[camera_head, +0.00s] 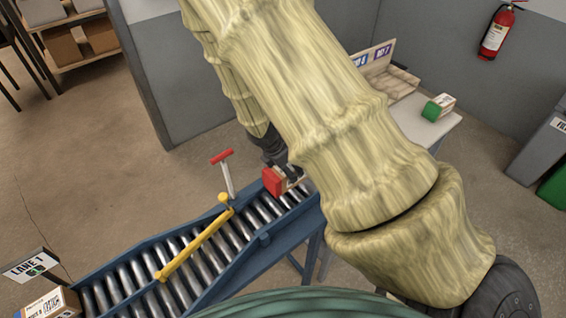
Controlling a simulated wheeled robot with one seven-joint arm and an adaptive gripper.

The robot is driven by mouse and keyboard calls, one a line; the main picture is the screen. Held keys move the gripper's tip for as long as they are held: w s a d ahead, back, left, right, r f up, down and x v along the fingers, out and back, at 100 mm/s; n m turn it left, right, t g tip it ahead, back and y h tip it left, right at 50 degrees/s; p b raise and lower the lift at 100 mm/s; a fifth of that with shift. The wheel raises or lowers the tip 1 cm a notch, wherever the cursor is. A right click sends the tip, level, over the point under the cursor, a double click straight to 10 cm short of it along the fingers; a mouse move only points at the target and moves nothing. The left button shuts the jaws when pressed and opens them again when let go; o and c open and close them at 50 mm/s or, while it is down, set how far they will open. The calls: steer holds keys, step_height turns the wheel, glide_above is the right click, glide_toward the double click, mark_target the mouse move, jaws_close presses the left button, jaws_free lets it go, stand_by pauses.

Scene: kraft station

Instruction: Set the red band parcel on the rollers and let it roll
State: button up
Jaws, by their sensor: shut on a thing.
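The red band parcel (273,182) is a small box with a red end face, at the upper end of the roller conveyor (239,231). My gripper (283,172) is shut on it from above. The parcel is over or on the upper rollers; I cannot tell whether it touches them. My pale arm hides part of the gripper and the conveyor's far right end. A yellow bar (193,245) lies across the rollers farther down, and a red-handled lever (226,172) stands at the conveyor's far side.
A white table (430,128) at right holds a green-banded parcel (438,107). Another parcel (48,304) sits by the LANE 1 sign (30,266) at lower left. A grey partition (180,80) stands behind. Rollers between parcel and bar look clear.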

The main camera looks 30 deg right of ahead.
steer(key=shift+s+d+f+b, duration=0.1)
steer(key=shift+s+f+b, duration=0.1)
steer(key=shift+s, duration=0.15)
steer(key=shift+s+f+b, duration=0.1)
steer(key=shift+s+b, duration=0.1)
steer(key=shift+s, duration=0.1)
steer(key=f+b, duration=0.1)
steer(key=w+f, duration=0.1)
steer(key=shift+d+f+b, duration=0.15)
steer(key=shift+f+b, duration=0.2)
steer(key=shift+b, duration=0.05)
steer(key=shift+w+f+b, duration=0.1)
steer(key=shift+f+b, duration=0.2)
steer(key=shift+s+f+b, duration=0.35)
steer(key=shift+s+b, duration=0.05)
steer(key=shift+b, duration=0.15)
steer(key=shift+w+d+f+b, duration=0.1)
steer(key=shift+w+f+b, duration=0.15)
steer(key=shift+f+b, duration=0.6)
steer(key=shift+s, duration=0.1)
steer(key=o, duration=1.4)
steer(key=shift+c, duration=0.2)
